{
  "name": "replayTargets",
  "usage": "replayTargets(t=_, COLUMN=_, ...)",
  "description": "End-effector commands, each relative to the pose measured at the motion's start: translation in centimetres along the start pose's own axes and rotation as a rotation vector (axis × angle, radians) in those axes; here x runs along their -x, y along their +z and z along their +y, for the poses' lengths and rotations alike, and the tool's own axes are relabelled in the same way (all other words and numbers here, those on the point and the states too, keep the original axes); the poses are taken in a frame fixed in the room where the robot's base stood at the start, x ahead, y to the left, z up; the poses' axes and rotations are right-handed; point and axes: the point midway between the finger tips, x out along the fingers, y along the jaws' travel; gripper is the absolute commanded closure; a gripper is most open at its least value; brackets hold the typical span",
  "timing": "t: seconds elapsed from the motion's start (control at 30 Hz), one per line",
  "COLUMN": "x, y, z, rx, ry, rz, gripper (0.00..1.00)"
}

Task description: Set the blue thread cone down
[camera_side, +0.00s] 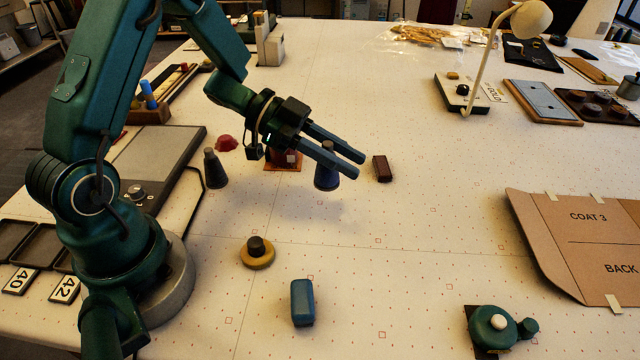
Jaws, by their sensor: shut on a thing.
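The blue thread cone (327,179) is near the middle of the table, with a grey top. My gripper (345,166) reaches in from the upper left and is shut on the cone, with its two blue fingers on either side of the upper part. The near finger hides some of the cone. The cone looks upright. A soft shadow lies below and right of it, and I cannot tell for sure whether its base touches the table (400,240).
A dark cone (215,169) stands to the left, near a red lump (227,143). A reddish thing on an orange square (283,160) is just behind-left. A brown block (382,168) lies close right. A yellow-based knob (257,253) and a blue block (302,303) are in front. Clear table lies right.

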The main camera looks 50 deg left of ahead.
Motion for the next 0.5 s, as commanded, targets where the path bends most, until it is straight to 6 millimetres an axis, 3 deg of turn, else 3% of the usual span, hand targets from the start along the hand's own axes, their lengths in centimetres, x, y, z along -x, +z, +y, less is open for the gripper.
replayTargets(t=0.13, x=-2.4, y=0.4, z=0.7, rx=0.002, ry=0.005, rz=0.000, gripper=1.00)
replayTargets(t=0.3, x=-3.2, y=0.8, z=0.8, rx=0.002, ry=0.000, rz=-0.001, gripper=1.00)
replayTargets(t=0.5, x=-4.1, y=3.0, z=0.8, rx=0.005, ry=0.001, rz=-0.001, gripper=1.00)
